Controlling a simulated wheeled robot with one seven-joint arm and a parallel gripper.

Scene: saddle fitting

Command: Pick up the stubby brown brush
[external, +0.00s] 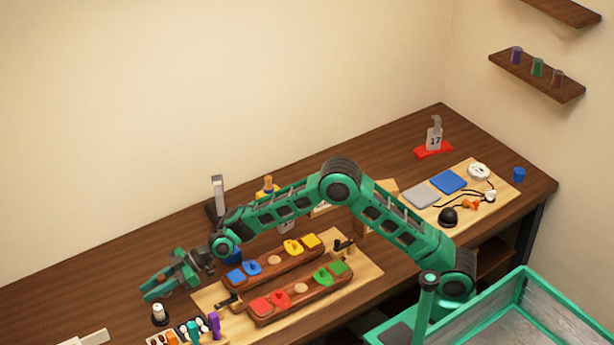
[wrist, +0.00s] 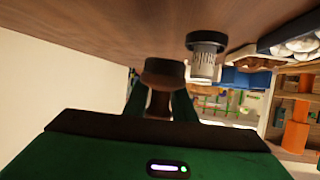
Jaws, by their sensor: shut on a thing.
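In the external view my gripper (external: 148,290) is at the left, low over the table near its left end. In the wrist view a stubby brown piece (wrist: 162,72), which looks like the brown brush, sits between the two green fingers. It has a wide, round dark-brown end and a narrower brown part toward my palm. My gripper (wrist: 162,95) is shut on it. I cannot tell whether the brush touches the table.
A black-and-white cylinder (external: 158,314) stands close by; it also shows in the wrist view (wrist: 204,60). Several coloured tools (external: 193,330) stand at the front. Two wooden holders with coloured blocks (external: 290,262) lie on a light board to the right. Bare table lies behind my gripper.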

